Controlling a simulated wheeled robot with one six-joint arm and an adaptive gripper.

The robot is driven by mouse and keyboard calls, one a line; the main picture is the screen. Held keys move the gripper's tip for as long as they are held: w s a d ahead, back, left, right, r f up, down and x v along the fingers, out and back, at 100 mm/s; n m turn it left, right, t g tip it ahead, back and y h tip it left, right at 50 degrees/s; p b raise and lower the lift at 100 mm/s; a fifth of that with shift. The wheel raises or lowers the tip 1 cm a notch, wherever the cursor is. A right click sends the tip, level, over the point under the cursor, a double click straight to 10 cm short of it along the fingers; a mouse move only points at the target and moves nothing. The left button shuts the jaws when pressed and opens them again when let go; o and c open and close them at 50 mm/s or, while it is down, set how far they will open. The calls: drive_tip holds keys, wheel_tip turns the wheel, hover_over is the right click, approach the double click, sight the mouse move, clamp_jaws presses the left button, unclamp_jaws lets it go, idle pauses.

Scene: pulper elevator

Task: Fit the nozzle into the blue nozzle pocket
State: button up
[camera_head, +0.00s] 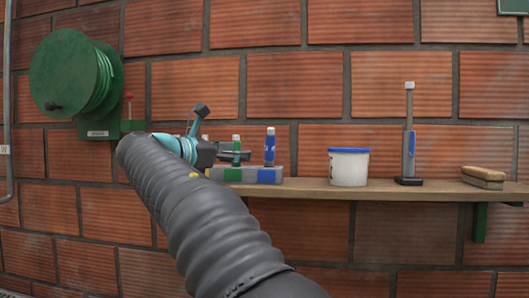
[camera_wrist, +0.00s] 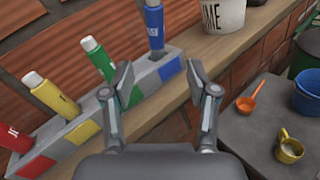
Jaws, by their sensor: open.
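The nozzle rack (camera_wrist: 88,122) is a grey block on the wooden shelf with red, yellow, green and blue patches. The blue nozzle (camera_wrist: 155,25) stands at the blue pocket (camera_wrist: 170,68), its lower end seemingly inside; how deep it sits is hidden. In the head view the blue nozzle (camera_head: 270,146) looks upright above the blue patch (camera_head: 270,175). Green (camera_wrist: 98,58), yellow (camera_wrist: 50,95) and red (camera_wrist: 14,138) nozzles stand along the rack. My gripper (camera_wrist: 160,72) is open and empty, its fingers apart on the near side of the blue nozzle.
A white bucket with a blue rim (camera_head: 348,167), an upright tool (camera_head: 409,145) and a brush (camera_head: 483,178) stand right on the shelf. A green hose reel (camera_head: 72,75) hangs left. A grey table (camera_wrist: 245,130) holds an orange scoop, yellow mug and blue bucket.

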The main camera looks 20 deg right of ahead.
sight(266, 147)
drive_tip(key=x, duration=0.7)
drive_tip(key=shift+w+d+r, duration=0.25)
drive_tip(key=shift+d+r, duration=0.1)
drive_tip(key=shift+x, duration=2.95)
drive_tip(key=shift+w+a, duration=0.1)
drive_tip(key=shift+w, duration=0.05)
clamp_jaws()
